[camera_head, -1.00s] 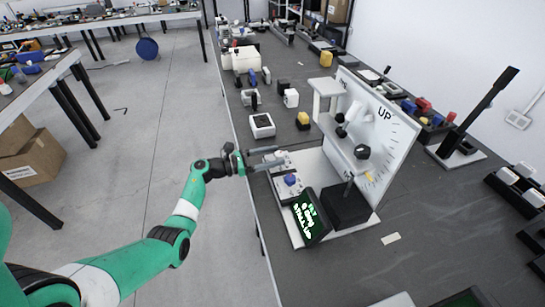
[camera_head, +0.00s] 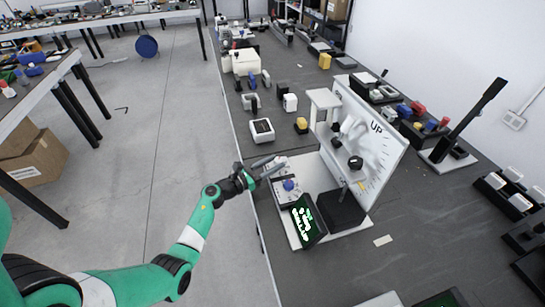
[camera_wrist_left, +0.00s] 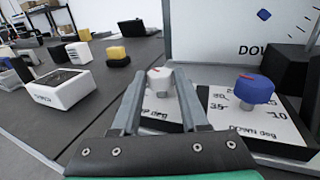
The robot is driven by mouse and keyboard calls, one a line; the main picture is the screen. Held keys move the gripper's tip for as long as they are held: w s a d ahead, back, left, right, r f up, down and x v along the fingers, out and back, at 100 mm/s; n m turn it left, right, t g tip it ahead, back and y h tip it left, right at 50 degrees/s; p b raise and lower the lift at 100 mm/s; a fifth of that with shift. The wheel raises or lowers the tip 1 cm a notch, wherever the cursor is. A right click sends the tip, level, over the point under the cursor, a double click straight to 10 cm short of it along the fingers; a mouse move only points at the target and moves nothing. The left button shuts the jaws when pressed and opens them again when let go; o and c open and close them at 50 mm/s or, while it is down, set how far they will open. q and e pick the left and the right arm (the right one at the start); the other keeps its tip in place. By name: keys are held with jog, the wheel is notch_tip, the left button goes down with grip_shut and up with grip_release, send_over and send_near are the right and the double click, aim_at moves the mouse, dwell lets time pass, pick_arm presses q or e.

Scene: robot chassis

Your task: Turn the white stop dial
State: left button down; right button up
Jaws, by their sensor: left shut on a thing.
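The white stop dial (camera_wrist_left: 160,80) has a red mark on top and sits on a white label plate beside the board. In the left wrist view it is between the two fingers of my left gripper (camera_wrist_left: 160,76), which is shut on it. In the head view my left gripper (camera_head: 270,166) is at the left edge of the panel base, and the white dial is too small and covered to make out. A blue dial (camera_wrist_left: 255,89) with a red mark stands to its right on a numbered plate; it also shows in the head view (camera_head: 289,185). My right gripper is not in view.
An upright white board (camera_head: 375,150) marked UP stands behind the dials. A white box with a dark top (camera_wrist_left: 62,88) lies left of the gripper. A black lever (camera_head: 470,120) stands at right.

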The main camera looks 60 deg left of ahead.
pick_arm(q)
jog(key=shift+c, duration=2.1)
grip_release()
jog(key=p+v, duration=0.3)
jog(key=v, duration=0.8)
jog(key=shift+s+d, duration=0.2)
jog(key=shift+s, duration=0.05)
jog(key=shift+w, duration=0.1)
